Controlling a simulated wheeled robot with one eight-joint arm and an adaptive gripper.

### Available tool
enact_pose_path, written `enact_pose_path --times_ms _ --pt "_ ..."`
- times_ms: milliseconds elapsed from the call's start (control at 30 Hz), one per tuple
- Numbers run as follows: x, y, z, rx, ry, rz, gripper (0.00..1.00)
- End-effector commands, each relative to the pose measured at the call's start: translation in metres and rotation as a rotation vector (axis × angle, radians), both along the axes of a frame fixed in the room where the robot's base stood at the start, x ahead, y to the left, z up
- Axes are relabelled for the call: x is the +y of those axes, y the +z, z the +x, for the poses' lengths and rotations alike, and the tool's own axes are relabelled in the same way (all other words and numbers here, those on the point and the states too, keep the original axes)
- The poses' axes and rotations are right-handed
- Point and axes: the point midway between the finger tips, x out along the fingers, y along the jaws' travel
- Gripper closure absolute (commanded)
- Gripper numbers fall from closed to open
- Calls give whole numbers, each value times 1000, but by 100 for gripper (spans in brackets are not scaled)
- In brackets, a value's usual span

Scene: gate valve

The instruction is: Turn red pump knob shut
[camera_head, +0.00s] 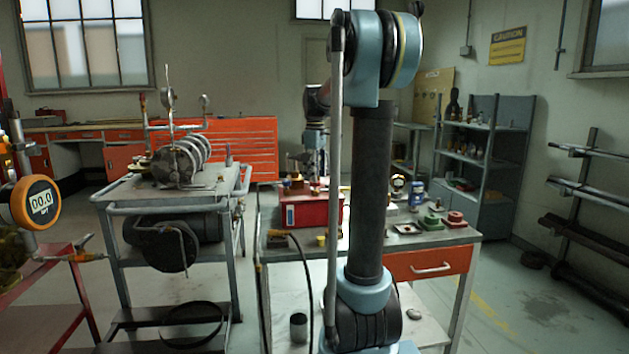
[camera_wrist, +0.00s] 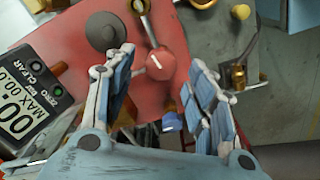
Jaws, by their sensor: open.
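The red pump knob (camera_wrist: 161,64) is a round red cap with a short white line on top. It shows in the wrist view between and beyond the two fingers. My gripper (camera_wrist: 162,58) is open, with one blue-padded finger on each side of the knob's position in the picture. The fingers appear apart from the knob, though I cannot tell the depth. In the head view, the red box-shaped pump (camera_head: 312,212) stands on the workbench, partly behind my arm. The knob cannot be made out there.
In the head view, a cart (camera_head: 130,188) stands left of the workbench (camera_head: 455,237).

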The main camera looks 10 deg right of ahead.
Motion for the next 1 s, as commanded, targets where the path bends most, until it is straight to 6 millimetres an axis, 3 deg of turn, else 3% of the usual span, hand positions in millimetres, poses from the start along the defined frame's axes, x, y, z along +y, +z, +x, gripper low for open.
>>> enact_pose_path --times_ms 200,533,567,700,767,1000 --pt "0 -18 0 0 0 0 50" --pt "0 -21 0 0 0 0 50" --pt "0 -21 0 0 0 0 52" --pt "0 -21 0 0 0 0 84" --pt "0 -21 0 0 0 0 94" --pt "0 -21 0 -1 -9 -1 94"
